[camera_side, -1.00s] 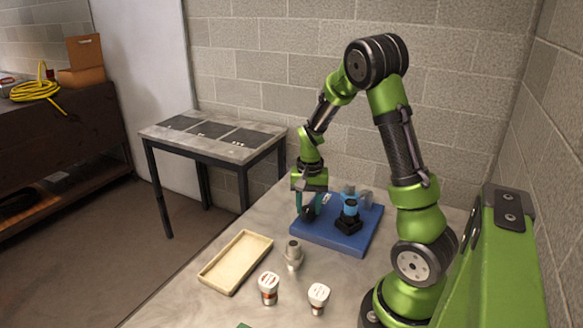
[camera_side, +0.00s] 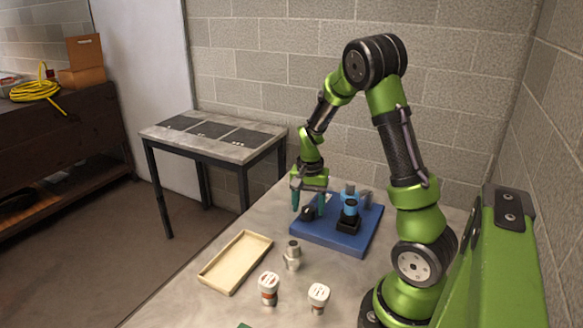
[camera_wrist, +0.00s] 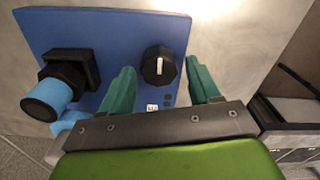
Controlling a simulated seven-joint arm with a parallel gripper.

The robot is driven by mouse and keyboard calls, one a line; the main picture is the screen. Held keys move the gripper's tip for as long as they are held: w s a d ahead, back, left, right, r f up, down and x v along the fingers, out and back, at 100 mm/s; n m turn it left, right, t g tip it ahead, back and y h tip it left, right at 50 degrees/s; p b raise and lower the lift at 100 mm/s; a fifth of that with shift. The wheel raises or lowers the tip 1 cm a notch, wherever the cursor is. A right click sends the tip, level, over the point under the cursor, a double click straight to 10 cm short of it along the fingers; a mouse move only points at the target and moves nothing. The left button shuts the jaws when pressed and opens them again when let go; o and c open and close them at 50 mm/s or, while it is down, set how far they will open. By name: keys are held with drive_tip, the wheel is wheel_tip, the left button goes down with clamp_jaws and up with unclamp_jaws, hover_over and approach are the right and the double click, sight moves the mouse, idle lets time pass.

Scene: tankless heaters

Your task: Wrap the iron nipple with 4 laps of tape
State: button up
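My gripper (camera_side: 308,207) is open and empty, with its two teal fingers pointing down over the left part of a blue board (camera_side: 332,236). A round black knob (camera_side: 307,214) with a white mark is on the board. In the wrist view the knob (camera_wrist: 158,66) lies between the open fingers (camera_wrist: 160,82), apart from them. A black square holder (camera_side: 347,224) with a blue cylinder (camera_side: 351,207) stands beside it on the board. A grey metal fitting (camera_side: 292,256) stands upright on the table; I cannot tell whether it is the iron nipple. No separate tape roll is clearly visible.
A shallow tan tray (camera_side: 220,280) lies at the table's left edge. Two white-topped fittings (camera_side: 268,288) (camera_side: 318,297) stand at the front. A small grey part (camera_side: 366,197) is at the board's back. A second table (camera_side: 213,152) stands farther back.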

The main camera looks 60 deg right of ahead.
sight(308, 207)
drive_tip(key=shift+r, duration=0.1)
wheel_tip(308, 207, up, 17)
drive_tip(key=shift+f, duration=0.15)
idle(0.5)
drive_tip(key=s+a+n+t, duration=0.2)
drive_tip(key=a+n, duration=0.1)
drive_tip(key=a, duration=0.5)
drive_tip(key=s+a+r+n+t+y, duration=0.1)
drive_tip(key=s+a+n+t, duration=0.1)
drive_tip(key=a+n, duration=0.2)
drive_tip(key=s+a+r+n+t+y, duration=0.1)
drive_tip(key=s+a+n+t, duration=0.1)
drive_tip(key=a, duration=0.9)
drive_tip(key=shift+s+a+r+n+t, duration=0.15)
drive_tip(key=shift+n+t, duration=0.15)
drive_tip(key=shift+n, duration=0.2)
drive_tip(key=shift+s+a+n+t, duration=0.15)
drive_tip(key=shift+n+t, duration=0.15)
drive_tip(key=shift+n, duration=0.2)
